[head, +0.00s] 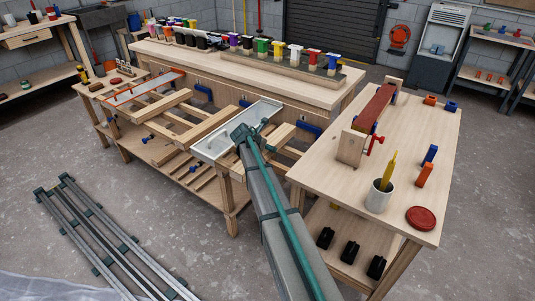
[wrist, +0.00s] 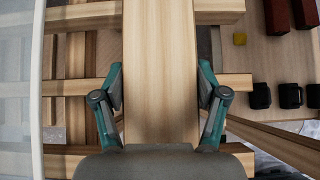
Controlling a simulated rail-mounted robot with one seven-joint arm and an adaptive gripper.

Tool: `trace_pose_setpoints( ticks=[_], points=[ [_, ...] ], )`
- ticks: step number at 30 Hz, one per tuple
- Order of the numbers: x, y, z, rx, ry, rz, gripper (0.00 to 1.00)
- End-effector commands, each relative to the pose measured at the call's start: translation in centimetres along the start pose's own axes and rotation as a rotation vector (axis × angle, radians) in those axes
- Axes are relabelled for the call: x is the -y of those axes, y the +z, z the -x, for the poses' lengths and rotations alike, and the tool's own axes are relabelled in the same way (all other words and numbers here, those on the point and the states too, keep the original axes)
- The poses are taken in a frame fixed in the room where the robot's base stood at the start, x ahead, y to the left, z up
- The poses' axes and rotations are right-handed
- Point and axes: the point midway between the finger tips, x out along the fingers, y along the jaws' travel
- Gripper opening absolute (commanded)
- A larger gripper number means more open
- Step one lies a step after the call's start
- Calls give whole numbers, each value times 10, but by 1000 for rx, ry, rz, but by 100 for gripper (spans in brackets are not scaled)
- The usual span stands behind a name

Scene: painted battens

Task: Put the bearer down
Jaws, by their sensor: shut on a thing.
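My gripper (wrist: 160,88) is shut on a pale wooden bearer (wrist: 160,40), with one teal finger against each long side. The bearer runs up and down the middle of the wrist view. Other wooden members (wrist: 78,86) lie crosswise beneath it, and I cannot tell whether it touches them. In the head view my gripper (head: 243,132) is over the right part of the slatted bench, by a pale metal tray (head: 212,149). My arm hides much of what is under it there, including most of the held bearer.
A back bench (head: 190,62) carries coloured pots. Metal rails (head: 105,240) lie on the floor.

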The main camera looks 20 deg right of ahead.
Motion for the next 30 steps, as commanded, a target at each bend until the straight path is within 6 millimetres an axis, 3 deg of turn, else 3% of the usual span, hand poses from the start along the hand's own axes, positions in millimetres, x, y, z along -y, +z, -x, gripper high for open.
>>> trace_pose_setpoints(
  ticks=[10, 22, 23, 27, 30],
  points=[
    [4, -21, -29, 1, 0, 0, 5],
    [4, -24, -32, 2, 0, 1, 5],
    [4, -25, -33, 0, 0, 0, 74],
    [4, -25, -32, 0, 0, 0, 97],
    [4, -25, -32, 0, 0, 0, 98]
  ],
)
